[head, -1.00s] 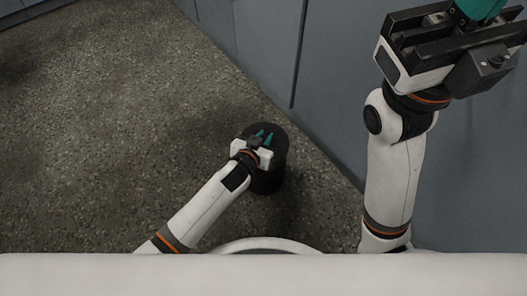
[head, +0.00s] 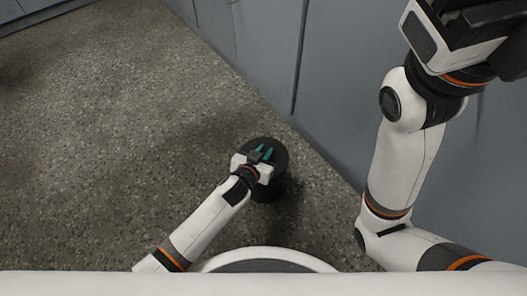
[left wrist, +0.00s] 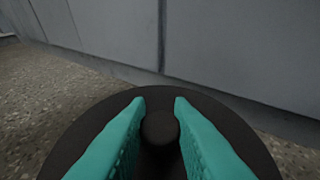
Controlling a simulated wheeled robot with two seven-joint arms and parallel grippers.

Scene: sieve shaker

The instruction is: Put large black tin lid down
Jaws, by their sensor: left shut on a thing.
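The large black tin lid (head: 275,152) is a dark round disc with a knob, low near the floor. My left gripper (head: 262,152) is over it with teal fingers. In the left wrist view the fingers (left wrist: 158,105) are shut on the knob (left wrist: 160,128), and the lid (left wrist: 235,125) spreads around them. I cannot tell whether lid and tin touch. My right gripper (head: 465,30) is at the top right, with its fingertips out of the picture.
The speckled floor (head: 110,130) is clear to the left of the lid. A grey cabinet front (head: 335,120) rises close behind and to the right of it.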

